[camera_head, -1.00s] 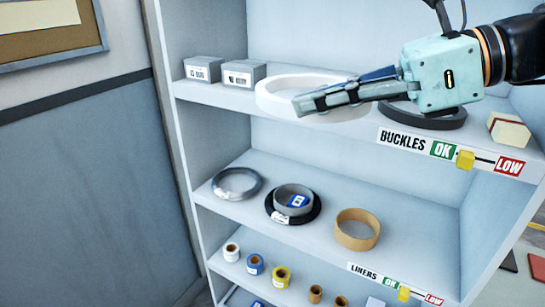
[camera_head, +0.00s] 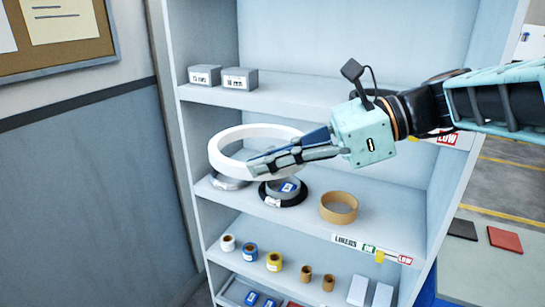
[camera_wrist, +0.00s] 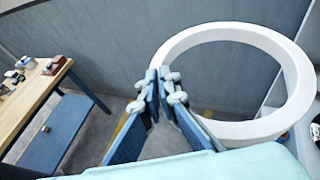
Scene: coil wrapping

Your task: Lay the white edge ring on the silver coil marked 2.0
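The white edge ring (camera_head: 222,160) hangs in the air in front of the shelf unit, roughly level. My gripper (camera_head: 262,163) is shut on its rim; the wrist view also shows the fingers (camera_wrist: 165,82) closed at the near-left rim of the ring (camera_wrist: 262,130). A silver coil (camera_head: 226,184) lies on the middle shelf, partly hidden under the ring in the head view. Right of it a grey coil with a blue label (camera_head: 287,186) sits within a black ring (camera_head: 285,202). I cannot read a 2.0 mark on any coil.
A tan ring (camera_head: 338,208) sits right on the middle shelf (camera_head: 310,225). Small rolls (camera_head: 274,261) line the shelf below. Two grey boxes (camera_head: 240,78) stand on the upper shelf (camera_head: 270,98). The wrist view shows a wooden table (camera_wrist: 35,95) at left.

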